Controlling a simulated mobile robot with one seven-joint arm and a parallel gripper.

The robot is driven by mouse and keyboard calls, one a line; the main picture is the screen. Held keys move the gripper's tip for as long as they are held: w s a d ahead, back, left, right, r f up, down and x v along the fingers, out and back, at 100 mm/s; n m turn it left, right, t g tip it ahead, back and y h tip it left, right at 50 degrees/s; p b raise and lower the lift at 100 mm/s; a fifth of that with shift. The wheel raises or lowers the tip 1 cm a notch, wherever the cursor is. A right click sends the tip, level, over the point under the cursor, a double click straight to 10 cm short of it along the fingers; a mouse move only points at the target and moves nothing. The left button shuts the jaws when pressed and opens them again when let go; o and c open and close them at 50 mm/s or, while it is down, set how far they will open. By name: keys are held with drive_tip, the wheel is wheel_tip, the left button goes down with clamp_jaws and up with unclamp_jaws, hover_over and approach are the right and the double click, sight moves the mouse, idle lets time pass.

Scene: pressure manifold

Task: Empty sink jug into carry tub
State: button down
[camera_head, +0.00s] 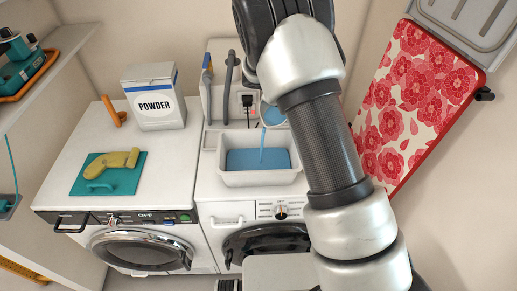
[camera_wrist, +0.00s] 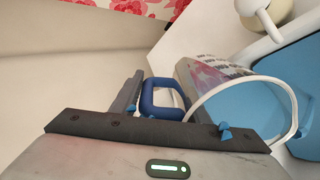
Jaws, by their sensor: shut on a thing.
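The white carry tub (camera_head: 232,180) stands on top of the right-hand machine and holds blue liquid. The jug (camera_head: 271,113) is partly hidden behind my arm, tilted above the tub's back right part. A thin blue stream (camera_head: 262,147) runs down from it into the liquid. In the wrist view my gripper (camera_wrist: 178,118) is shut on the jug's dark blue handle (camera_wrist: 165,97). The jug's clear, marked wall (camera_wrist: 205,74) shows beyond it, with a pale rim curving right. Blue liquid fills the right side of that view. My gripper is hidden in the head view.
A powder box (camera_head: 155,98), an orange item (camera_head: 114,112) and a teal board (camera_head: 108,174) with a yellow tool (camera_head: 112,160) sit on the left machine. A socket panel (camera_head: 248,103) is behind the tub. A floral ironing board (camera_head: 423,92) leans at right.

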drive_tip(key=shift+s+a+r+t+h+b, duration=0.3)
drive_tip(key=shift+s+a+t+h+b, duration=0.2)
drive_tip(key=shift+t+h, duration=0.25)
idle(2.6)
drive_tip(key=shift+s+a+f+t+h+b, duration=0.45)
drive_tip(key=shift+a+f+t+h+b, duration=0.15)
drive_tip(key=shift+b, duration=0.7)
idle(0.9)
drive_tip(key=shift+s+a+r+t+h, duration=0.5)
drive_tip(key=shift+s+a+r, duration=0.3)
drive_tip(key=shift+s+a, duration=0.25)
idle(0.8)
drive_tip(key=shift+s, duration=0.1)
drive_tip(key=shift+a+t, duration=0.1)
drive_tip(key=shift+t, duration=0.15)
drive_tip(key=shift+s+a+r+h+b, duration=0.15)
drive_tip(key=shift+s+r+h+b, duration=0.1)
drive_tip(key=shift+b, duration=0.25)
